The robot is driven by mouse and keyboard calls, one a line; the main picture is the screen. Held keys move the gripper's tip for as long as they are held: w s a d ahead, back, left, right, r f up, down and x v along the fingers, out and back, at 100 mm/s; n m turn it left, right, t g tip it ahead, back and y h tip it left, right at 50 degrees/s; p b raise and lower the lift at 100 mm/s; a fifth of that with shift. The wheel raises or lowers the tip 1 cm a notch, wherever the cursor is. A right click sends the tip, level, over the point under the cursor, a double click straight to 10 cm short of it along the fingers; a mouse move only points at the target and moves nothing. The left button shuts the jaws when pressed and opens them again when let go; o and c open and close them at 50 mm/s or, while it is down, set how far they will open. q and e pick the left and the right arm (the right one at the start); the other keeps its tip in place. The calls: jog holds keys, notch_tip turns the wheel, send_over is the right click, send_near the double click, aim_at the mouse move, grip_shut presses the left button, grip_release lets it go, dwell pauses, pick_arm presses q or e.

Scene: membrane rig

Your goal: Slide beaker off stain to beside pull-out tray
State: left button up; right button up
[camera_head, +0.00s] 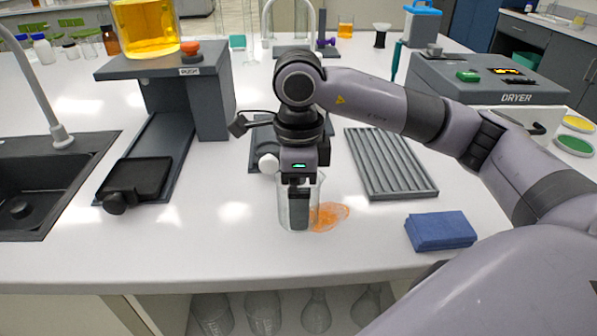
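A clear glass beaker (284,213) stands upright on the white bench near the front middle. An orange stain (330,216) lies at its right side, and the beaker's base overlaps or touches the stain's left edge. My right gripper (299,212) points down at the beaker, with a dark finger overlapping the glass. I cannot tell whether it is inside or in front of the glass, or closed on it. The black pull-out tray (146,178) with a round knob (116,204) sits at the left, under the grey stand. My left gripper is not in view.
A grey stand (212,98) carries a large beaker of orange liquid (147,28). The sink (30,190) is at far left. A ribbed grey rack (390,165), blue cloth (440,230) and dryer (490,80) are at right. Bench between tray and beaker is clear.

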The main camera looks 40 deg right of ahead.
jog(key=shift+f, duration=0.6)
jog(key=c, duration=1)
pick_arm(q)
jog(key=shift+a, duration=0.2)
pick_arm(e)
jog(key=shift+w+a, duration=0.1)
jog(key=shift+a, duration=0.1)
